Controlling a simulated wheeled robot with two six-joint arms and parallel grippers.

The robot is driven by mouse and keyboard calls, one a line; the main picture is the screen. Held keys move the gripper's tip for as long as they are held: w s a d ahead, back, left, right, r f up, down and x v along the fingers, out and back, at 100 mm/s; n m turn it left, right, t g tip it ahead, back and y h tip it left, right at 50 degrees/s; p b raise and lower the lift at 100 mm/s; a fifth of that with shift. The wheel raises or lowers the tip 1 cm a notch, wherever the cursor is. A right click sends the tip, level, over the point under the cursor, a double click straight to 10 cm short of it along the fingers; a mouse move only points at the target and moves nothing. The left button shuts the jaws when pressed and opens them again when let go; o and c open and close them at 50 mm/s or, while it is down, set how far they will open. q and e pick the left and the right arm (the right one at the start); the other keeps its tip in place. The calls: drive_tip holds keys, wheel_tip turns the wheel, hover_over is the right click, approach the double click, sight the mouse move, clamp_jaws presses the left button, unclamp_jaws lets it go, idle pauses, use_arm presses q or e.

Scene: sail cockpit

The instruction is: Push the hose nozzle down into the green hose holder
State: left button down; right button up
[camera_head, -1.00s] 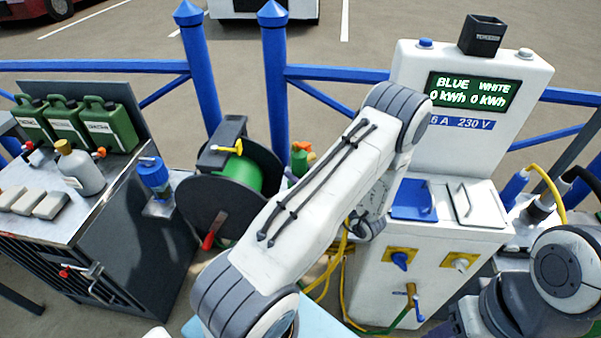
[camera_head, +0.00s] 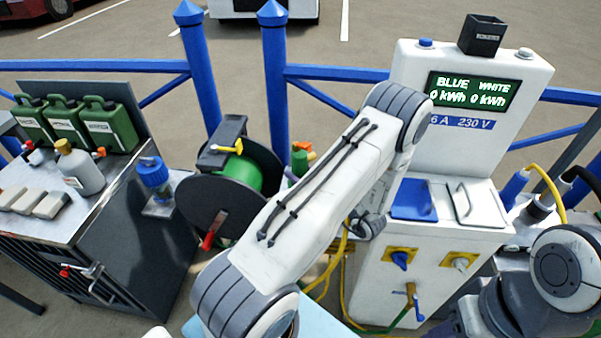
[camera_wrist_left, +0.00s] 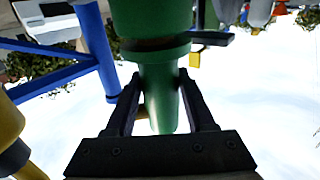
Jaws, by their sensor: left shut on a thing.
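My left gripper (camera_wrist_left: 160,88) shows in the left wrist view with its two dark fingers on either side of a smooth green cylinder, which looks like the hose nozzle (camera_wrist_left: 161,105). The fingers are shut on it. At the top of that view a wider green cylinder, which looks like the hose holder (camera_wrist_left: 150,18), lines up with the nozzle. A dark ring lies between them, and I cannot tell how deep the nozzle sits. In the head view my left arm hides the fingers and the nozzle. My right arm shows at the right edge, its gripper out of view.
A hose reel (camera_head: 238,183) stands left of my left arm, with a green-and-orange fitting (camera_head: 301,158) beside it. A white power pedestal (camera_head: 462,215) stands to the right. Blue railings (camera_head: 340,74) run behind. A metal bench (camera_head: 75,210) with green cans (camera_head: 108,122) is at left.

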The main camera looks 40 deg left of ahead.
use_arm(q)
drive_tip(key=shift+f+b, duration=0.5)
drive_tip(key=shift+f, duration=0.1)
drive_tip(key=c, duration=0.5)
unclamp_jaws()
drive_tip(key=d, duration=0.3)
drive_tip(key=s+d, duration=0.1)
drive_tip(key=d, duration=0.7)
drive_tip(key=shift+s, duration=0.15)
idle(0.3)
